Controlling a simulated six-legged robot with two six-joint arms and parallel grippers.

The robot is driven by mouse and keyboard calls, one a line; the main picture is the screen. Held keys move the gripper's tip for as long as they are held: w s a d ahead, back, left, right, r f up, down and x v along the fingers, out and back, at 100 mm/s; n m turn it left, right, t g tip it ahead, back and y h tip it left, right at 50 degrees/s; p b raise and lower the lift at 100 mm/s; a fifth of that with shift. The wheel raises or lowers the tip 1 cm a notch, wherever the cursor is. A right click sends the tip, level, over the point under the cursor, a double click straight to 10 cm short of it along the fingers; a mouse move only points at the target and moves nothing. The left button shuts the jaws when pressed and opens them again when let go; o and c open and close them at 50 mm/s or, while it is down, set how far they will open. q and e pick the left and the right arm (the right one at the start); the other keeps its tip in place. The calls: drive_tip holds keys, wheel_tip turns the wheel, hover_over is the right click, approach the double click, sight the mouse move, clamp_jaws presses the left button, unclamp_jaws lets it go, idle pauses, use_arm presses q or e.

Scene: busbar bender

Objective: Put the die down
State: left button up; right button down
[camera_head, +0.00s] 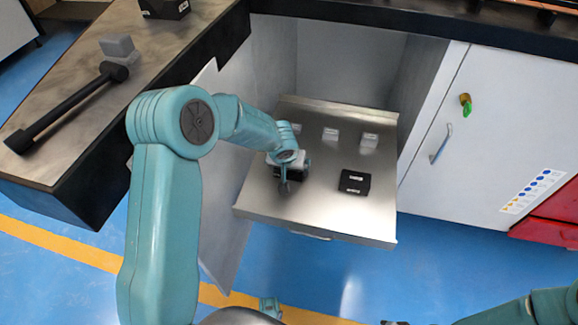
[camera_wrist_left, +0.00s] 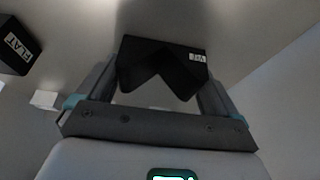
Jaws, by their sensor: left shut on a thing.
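My left gripper (camera_head: 287,172) is low over the pulled-out metal tray (camera_head: 320,213), toward its left side. In the left wrist view, its jaws (camera_wrist_left: 160,82) are shut on a black die (camera_wrist_left: 185,62) with a V-shaped notch and a small white label. In the head view the gripper mostly hides this die; I cannot tell whether it touches the tray. Another black die (camera_head: 354,182) lies on the tray to the right; the wrist view shows a die labelled FLAT (camera_wrist_left: 17,46). My right gripper is not in view; only part of its arm shows at the bottom right.
Small pale blocks (camera_head: 369,140) stand along the back of the tray. Cabinet walls (camera_head: 345,60) enclose it behind. A bench at left holds a black lever tool (camera_head: 65,108), a grey block (camera_head: 117,47) and a black block (camera_head: 165,8). The tray's front right is clear.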

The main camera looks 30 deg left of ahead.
use_arm(q)
drive_tip(key=o, duration=1.5)
drive_tip(key=shift+r+p, duration=0.2)
drive_tip(key=shift+p, duration=0.2)
drive_tip(key=p+v, duration=0.2)
drive_tip(key=v, duration=1)
drive_tip(key=shift+s, duration=0.15)
drive_tip(key=shift+f, duration=0.15)
